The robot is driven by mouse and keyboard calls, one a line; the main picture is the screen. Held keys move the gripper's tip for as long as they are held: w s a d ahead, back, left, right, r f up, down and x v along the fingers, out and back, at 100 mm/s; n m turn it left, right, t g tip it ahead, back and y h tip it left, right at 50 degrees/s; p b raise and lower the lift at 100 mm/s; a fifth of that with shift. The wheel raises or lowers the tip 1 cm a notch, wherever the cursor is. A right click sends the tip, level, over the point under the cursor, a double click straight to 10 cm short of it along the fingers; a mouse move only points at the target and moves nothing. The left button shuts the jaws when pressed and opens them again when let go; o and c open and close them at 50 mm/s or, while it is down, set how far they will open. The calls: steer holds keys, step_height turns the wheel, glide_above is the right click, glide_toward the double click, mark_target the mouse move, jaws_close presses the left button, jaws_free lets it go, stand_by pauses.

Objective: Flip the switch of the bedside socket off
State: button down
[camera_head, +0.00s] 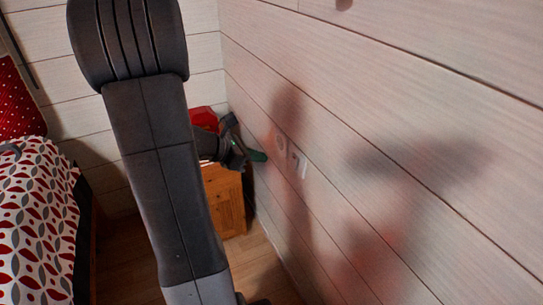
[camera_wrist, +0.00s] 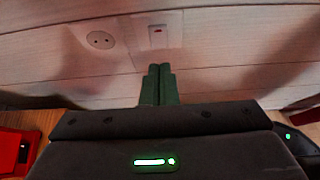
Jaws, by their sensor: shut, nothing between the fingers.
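A white wall plate with a round socket (camera_wrist: 100,40) and a switch (camera_wrist: 158,37) beside it is set in the plank wall. In the head view the socket (camera_head: 281,146) and the switch (camera_head: 299,161) are small and seen at a slant. My gripper (camera_wrist: 159,68) is shut and empty, its green fingers pointing at the wall, the tips just below the switch in the wrist view. Contact cannot be made out. The gripper (camera_head: 262,156) also shows left of the socket in the head view.
A wooden bedside cabinet (camera_head: 226,200) stands in the corner beneath my gripper, with a red object (camera_head: 203,115) on top. A bed with a patterned cover (camera_head: 38,225) is at the left. Wooden floor (camera_head: 130,260) shows between. The wall right of the switch is bare.

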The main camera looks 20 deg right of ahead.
steer(key=shift+p+v, duration=0.35)
steer(key=shift+v, duration=1.5)
step_height(320, 180, down, 7)
steer(key=a+n+h+b, duration=0.2)
steer(key=n+h, duration=0.2)
steer(key=n, duration=1.4)
steer(key=shift+h, duration=0.3)
steer(key=shift+s+a+f, duration=0.1)
steer(key=shift+s+f, duration=0.05)
steer(key=b, duration=0.3)
glide_toward(293, 166)
steer(key=d, duration=0.5)
steer(key=shift+d+f, duration=0.1)
steer(key=shift+f, duration=0.3)
steer(key=shift+d+b, duration=0.35)
steer(key=shift+d, duration=0.45)
steer(key=shift+f, duration=0.1)
